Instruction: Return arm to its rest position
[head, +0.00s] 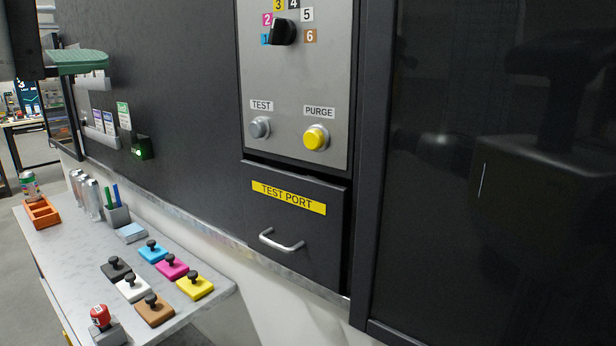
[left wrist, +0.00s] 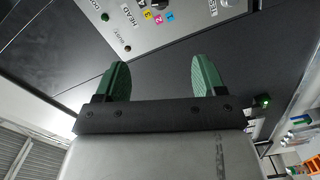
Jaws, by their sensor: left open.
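My left gripper (left wrist: 160,68) is open and empty in the left wrist view, its two green fingers wide apart with a dark panel beyond them. In the head view my left gripper (head: 82,62) shows at the upper left, a green finger in front of the dark machine wall, above the side shelf and touching nothing that I can see. My right gripper is in neither view.
The control panel (head: 303,75) has a numbered dial (head: 283,32), a grey TEST button (head: 260,127) and a yellow PURGE button (head: 316,137). The TEST PORT drawer (head: 290,225) looks shut. A shelf (head: 70,255) holds coloured stamps, cans and an orange tray (head: 42,213).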

